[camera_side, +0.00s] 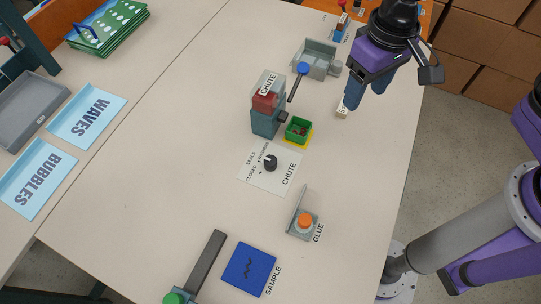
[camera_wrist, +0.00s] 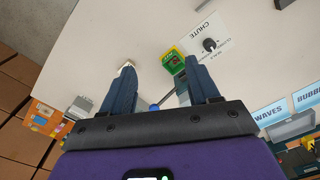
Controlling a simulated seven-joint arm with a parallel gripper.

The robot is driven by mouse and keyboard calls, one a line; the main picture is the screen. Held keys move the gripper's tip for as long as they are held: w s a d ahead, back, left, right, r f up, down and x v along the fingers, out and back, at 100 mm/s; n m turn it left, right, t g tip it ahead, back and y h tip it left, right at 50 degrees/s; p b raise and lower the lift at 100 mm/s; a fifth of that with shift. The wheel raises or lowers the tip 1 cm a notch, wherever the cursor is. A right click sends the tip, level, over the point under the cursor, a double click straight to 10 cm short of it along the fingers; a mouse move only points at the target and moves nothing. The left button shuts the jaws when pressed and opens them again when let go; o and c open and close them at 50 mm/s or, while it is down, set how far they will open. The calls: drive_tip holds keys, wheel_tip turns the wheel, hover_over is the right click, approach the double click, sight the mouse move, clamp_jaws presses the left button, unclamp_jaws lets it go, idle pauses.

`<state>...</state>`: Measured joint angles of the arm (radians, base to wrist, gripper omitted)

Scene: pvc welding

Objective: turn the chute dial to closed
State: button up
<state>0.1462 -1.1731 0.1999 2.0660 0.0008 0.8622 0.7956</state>
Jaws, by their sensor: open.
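The chute dial (camera_side: 270,162) is a black knob on a white plate (camera_side: 285,180) lettered CHUTE, with SEALS, CLOSED and another word printed around the knob. Its exact setting is too small to tell. The dial also shows in the wrist view (camera_wrist: 209,44), at upper right. The chute (camera_side: 266,116) is a grey-blue block with a red part, standing behind the plate. My gripper (camera_side: 366,98) is open with nothing visible between its blue fingers. It is above the right side of the table, apart from the dial. In the wrist view the fingers (camera_wrist: 155,90) point toward the table.
A green box (camera_side: 299,129) on a yellow base sits beside the chute. A blue-knobbed lever (camera_side: 302,70) and grey tray (camera_side: 318,58) stand behind. A small white labelled block (camera_side: 342,112) is near my gripper. The glue holder (camera_side: 303,222) and blue sample square (camera_side: 249,268) are in front.

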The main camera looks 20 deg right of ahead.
drive_tip(key=w+a+f+m, duration=0.3)
drive_tip(key=a+f+m, duration=0.1)
drive_tip(key=a, duration=0.4)
drive_tip(key=w+a+f+m, duration=0.3)
drive_tip(key=a+m, duration=0.1)
drive_tip(key=a, duration=0.3)
approach(271, 160)
drive_tip(key=shift+m, duration=0.3)
wheel_tip(271, 160, down, 9)
drive_tip(key=shift+a+f, duration=0.1)
drive_tip(key=shift+a, duration=0.05)
drive_tip(key=shift+c, duration=0.2)
drive_tip(key=c, duration=1)
